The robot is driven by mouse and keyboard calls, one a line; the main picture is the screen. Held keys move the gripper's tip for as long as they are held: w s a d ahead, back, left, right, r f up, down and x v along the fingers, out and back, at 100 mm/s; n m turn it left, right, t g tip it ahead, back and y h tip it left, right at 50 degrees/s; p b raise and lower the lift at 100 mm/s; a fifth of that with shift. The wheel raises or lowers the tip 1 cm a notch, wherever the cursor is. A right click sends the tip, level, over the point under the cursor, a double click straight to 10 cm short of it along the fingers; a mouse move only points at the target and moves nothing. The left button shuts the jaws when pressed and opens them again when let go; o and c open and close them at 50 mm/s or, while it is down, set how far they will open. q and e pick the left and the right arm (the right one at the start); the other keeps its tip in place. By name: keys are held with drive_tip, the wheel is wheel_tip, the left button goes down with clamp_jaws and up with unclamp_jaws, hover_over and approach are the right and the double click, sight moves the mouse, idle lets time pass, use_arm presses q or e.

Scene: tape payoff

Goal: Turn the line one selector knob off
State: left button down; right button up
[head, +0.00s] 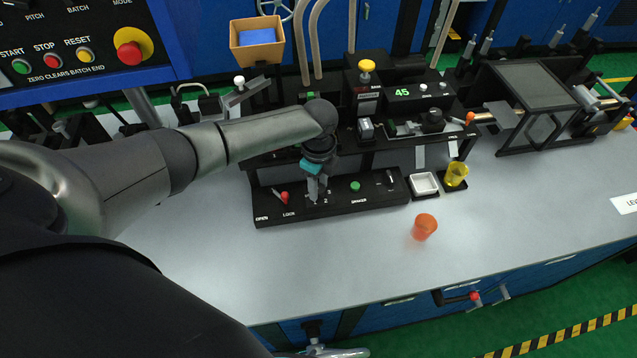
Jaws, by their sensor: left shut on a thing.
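My left arm comes in from the left and reaches down to a low black control panel (375,200) on the bench. My left gripper (316,194) points down at the panel, between the red-tipped lever and the green button. It is shut on the selector knob there. The fingers and wrist hide the knob, so its pointing direction cannot be told. Small white marks show around the fingertips, too small to read. My right gripper does not show.
A red-tipped lever (284,196) and a green button (355,186) flank the gripper. A black machine with a "45" display (402,93) stands behind. An orange cup (424,227), white dish (424,184) and yellow cup (456,174) are to the right. The front bench is mostly clear.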

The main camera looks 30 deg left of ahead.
sight(319, 188)
use_arm(q)
drive_tip(key=shift+m, duration=0.3)
drive_tip(key=c, duration=0.5)
unclamp_jaws()
wheel_tip(319, 188, up, 15)
drive_tip(key=p, duration=0.1)
drive_tip(key=shift+r+p, duration=0.15)
drive_tip(key=shift+p, duration=0.15)
idle(0.4)
